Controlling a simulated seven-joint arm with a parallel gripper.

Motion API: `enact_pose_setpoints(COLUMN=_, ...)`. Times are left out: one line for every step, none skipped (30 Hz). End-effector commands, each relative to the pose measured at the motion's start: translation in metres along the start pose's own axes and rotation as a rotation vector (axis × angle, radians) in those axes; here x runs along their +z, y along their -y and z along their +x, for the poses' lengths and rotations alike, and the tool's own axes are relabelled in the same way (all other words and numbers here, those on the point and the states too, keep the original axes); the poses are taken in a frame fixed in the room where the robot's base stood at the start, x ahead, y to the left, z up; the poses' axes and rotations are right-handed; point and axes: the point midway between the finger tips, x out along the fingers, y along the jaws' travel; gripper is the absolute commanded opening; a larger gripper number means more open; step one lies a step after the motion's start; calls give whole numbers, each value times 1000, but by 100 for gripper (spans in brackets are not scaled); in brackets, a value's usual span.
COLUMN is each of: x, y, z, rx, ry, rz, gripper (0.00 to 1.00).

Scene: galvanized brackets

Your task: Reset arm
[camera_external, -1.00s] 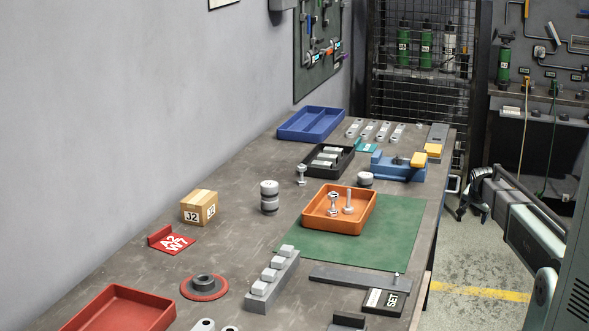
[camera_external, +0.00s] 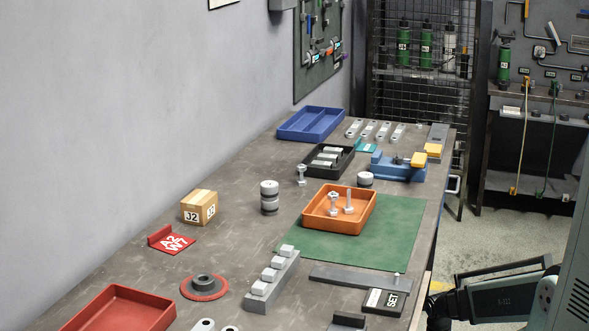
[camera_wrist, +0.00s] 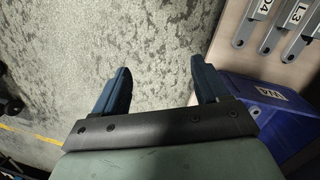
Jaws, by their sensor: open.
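My gripper (camera_wrist: 158,72) is open and empty in the wrist view, its two dark blue fingers apart over the speckled grey floor. In the external view my arm is folded low at the bottom right, beside the right edge of the workbench. Its dark wrist end is partly cut off by the bottom of the picture, so the fingers cannot be made out there.
The workbench (camera_external: 120,262) holds an orange tray (camera_external: 318,222) with bolts on a green mat (camera_external: 400,232), a blue tray (camera_external: 312,124), and a red tray (camera_external: 118,310). In the wrist view, a blue bin (camera_wrist: 240,112) and grey brackets (camera_wrist: 258,22) are at right.

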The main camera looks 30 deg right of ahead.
Motion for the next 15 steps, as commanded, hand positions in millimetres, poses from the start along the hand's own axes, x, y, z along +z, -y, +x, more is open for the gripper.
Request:
enact_pose_setpoints(x=29, y=3, z=9, rx=9, ry=41, rz=-41, gripper=74)
enact_pose_setpoints(x=42, y=4, z=14, rx=13, ry=63, rz=-64, gripper=74)
enact_pose_setpoints(x=60, y=5, z=20, rx=18, ry=93, rz=-95, gripper=74)
enact_pose_setpoints(x=73, y=6, z=24, rx=23, ry=116, rz=-119, gripper=74)
enact_pose_setpoints(x=86, y=6, z=28, rx=27, ry=137, rz=-141, gripper=74)
enact_pose_setpoints(x=104, y=6, z=33, rx=33, ry=167, rz=-173, gripper=74)
enact_pose_setpoints(x=118, y=5, z=36, rx=37, ry=190, rz=-196, gripper=74)
enact_pose_setpoints(x=130, y=4, z=40, rx=40, ry=212, rz=-218, gripper=74)
enact_pose_setpoints(x=147, y=4, z=43, rx=45, ry=239, rz=-247, gripper=74)
enact_pose_setpoints(x=159, y=3, z=46, rx=48, ry=261, rz=-268, gripper=74)
enact_pose_setpoints(x=170, y=1, z=47, rx=51, ry=281, rz=-286, gripper=74)
enact_pose_setpoints(x=184, y=0, z=50, rx=54, ry=305, rz=-311, gripper=74)
enact_pose_setpoints(x=193, y=-1, z=51, rx=56, ry=321, rz=-327, gripper=74)
enact_pose_setpoints(x=202, y=-3, z=52, rx=58, ry=337, rz=-343, gripper=74)
enact_pose_setpoints(x=212, y=-5, z=54, rx=61, ry=357, rz=-361, gripper=74)
